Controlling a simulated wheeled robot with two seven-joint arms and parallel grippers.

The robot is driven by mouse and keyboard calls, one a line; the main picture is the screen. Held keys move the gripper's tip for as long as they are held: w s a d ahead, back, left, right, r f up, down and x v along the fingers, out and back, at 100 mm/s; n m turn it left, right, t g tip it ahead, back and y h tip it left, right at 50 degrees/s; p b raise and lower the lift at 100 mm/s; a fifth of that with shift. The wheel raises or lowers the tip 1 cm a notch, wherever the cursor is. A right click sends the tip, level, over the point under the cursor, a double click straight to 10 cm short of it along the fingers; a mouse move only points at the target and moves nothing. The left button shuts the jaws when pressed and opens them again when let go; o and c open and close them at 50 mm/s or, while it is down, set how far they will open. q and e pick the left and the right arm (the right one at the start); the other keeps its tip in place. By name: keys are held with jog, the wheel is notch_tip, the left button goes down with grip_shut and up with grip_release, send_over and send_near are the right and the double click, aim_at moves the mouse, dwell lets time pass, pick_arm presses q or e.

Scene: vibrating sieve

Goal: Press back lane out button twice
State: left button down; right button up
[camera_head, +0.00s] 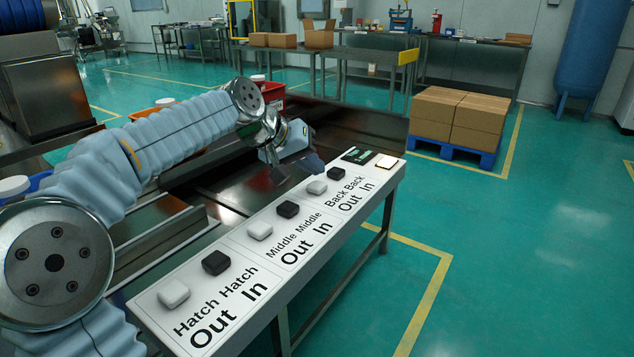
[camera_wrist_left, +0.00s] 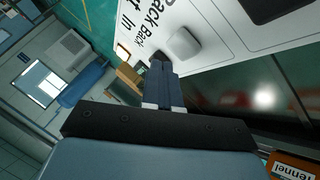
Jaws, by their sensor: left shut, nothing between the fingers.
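The white button panel (camera_head: 245,262) runs from the near left to the far right, with alternating white and black buttons. The white back lane out button (camera_head: 317,187) sits by the "Back Out" label and also shows in the left wrist view (camera_wrist_left: 184,43). The black back lane in button (camera_head: 334,173) is just beyond it. My left gripper (camera_head: 314,164) is shut and empty, over the panel's far end beside these two buttons. In the left wrist view its fingertips (camera_wrist_left: 158,64) appear next to the white button; contact cannot be told. My right gripper is not in view.
Nearer on the panel are the middle lane buttons, white (camera_head: 260,230) and black (camera_head: 288,209), and the hatch buttons, white (camera_head: 174,293) and black (camera_head: 216,262). A dark green piece (camera_head: 360,156) lies at the panel's far end. Floor to the right is clear up to boxes (camera_head: 457,118).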

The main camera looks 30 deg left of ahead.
aim_at(313, 185)
pick_arm(q)
jog(key=shift+r+p, duration=1.85)
jog(key=shift+r, duration=0.5)
